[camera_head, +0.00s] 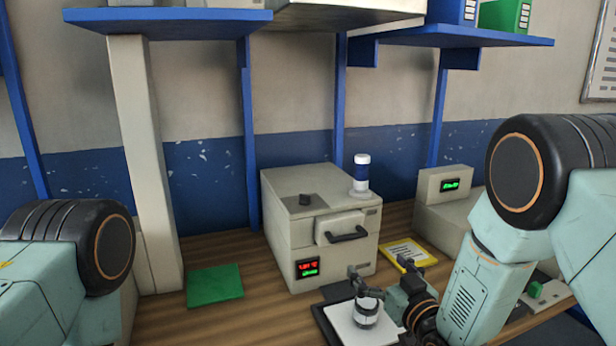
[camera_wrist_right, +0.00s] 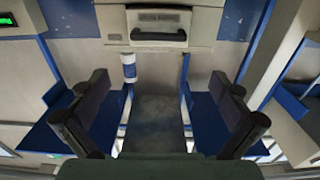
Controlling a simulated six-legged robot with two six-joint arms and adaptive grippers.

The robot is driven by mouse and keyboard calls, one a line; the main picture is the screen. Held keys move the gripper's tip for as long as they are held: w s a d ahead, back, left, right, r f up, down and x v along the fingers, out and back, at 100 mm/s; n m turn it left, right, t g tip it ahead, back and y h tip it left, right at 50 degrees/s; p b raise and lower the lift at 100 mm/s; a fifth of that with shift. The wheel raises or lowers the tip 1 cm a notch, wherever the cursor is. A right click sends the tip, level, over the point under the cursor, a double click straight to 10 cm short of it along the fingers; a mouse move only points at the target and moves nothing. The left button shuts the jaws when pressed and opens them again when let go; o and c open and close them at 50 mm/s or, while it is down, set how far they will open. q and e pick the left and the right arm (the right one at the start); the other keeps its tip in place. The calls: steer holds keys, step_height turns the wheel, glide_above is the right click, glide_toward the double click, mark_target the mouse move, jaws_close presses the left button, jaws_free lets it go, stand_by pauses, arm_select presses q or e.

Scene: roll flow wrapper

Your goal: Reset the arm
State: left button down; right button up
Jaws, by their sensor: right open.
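My right gripper (camera_head: 380,269) is in front of the grey box-shaped machine, low down, above the right part of the bench. It is open, its two dark fingers apart. The right wrist view shows the fingers spread wide with nothing between them (camera_wrist_right: 158,105). That view looks upside down, with the machine's front and dark handle (camera_wrist_right: 158,36) at the top. A small round container (camera_head: 366,311) stands on a white plate (camera_head: 345,330) just below the gripper in the head view; I cannot tell whether they touch. Of my left arm only a joint shows at the left edge.
The grey machine (camera_head: 290,235) stands on the wooden bench with a blue-and-white beacon (camera_head: 361,174) on top. A green mat (camera_head: 215,286) lies to its left, a yellow-edged card (camera_head: 408,253) to its right. A display unit (camera_head: 443,187) stands farther right. Blue shelves (camera_head: 165,22) hang above.

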steer(key=p+v, duration=0.1)
steer(key=v, duration=0.7)
steer(key=shift+d, duration=0.2)
steer(key=shift+a+f, duration=0.1)
steer(key=shift+f, duration=0.05)
